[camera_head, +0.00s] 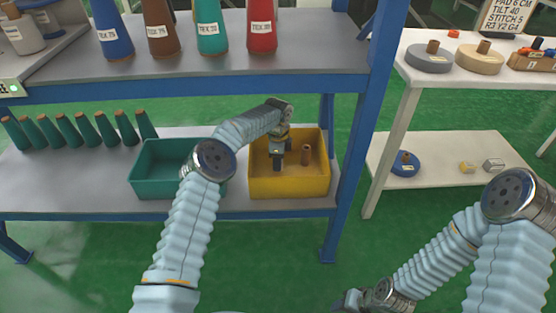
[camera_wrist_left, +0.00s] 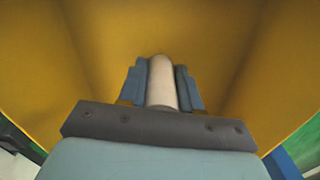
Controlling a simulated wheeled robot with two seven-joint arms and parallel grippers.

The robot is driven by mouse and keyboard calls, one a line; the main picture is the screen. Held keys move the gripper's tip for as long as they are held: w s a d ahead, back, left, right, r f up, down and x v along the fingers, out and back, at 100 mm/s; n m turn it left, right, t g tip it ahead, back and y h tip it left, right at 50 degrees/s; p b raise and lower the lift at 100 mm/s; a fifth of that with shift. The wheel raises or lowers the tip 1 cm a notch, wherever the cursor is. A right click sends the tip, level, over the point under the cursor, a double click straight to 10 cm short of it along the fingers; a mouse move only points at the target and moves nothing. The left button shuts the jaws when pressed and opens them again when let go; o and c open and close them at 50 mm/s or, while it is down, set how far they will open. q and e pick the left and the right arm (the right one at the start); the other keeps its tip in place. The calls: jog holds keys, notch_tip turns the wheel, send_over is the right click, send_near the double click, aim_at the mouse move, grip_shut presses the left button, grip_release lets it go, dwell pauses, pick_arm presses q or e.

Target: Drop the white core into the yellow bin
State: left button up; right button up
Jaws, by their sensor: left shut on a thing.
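The yellow bin (camera_head: 322,182) stands on the lower shelf, right of the green bin. My left gripper (camera_head: 277,163) reaches down over and partly into the yellow bin. In the left wrist view the left gripper (camera_wrist_left: 161,88) is shut on the white core (camera_wrist_left: 160,80), a pale rod between its two fingers, with the yellow walls of the bin around it. In the head view I cannot make out the core. My right gripper (camera_head: 350,301) is at the bottom edge, partly cut off, and its jaws are unclear.
A brown core (camera_head: 306,155) stands in the yellow bin, right of my left gripper. The green bin (camera_head: 150,186) is to the left, partly behind my arm. Several green cones (camera_head: 68,133) line the lower shelf. A blue post (camera_head: 352,175) rises just right of the yellow bin.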

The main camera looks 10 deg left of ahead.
pick_arm(q)
jog(key=shift+f+b, duration=0.5)
jog(key=shift+f, duration=0.05)
jog(key=o, duration=1)
jog(key=shift+o, duration=0.2)
jog(key=shift+r, duration=0.1)
notch_tip(320, 180, up, 9)
jog(key=shift+f+p, duration=0.2)
jog(key=shift+p, duration=0.2)
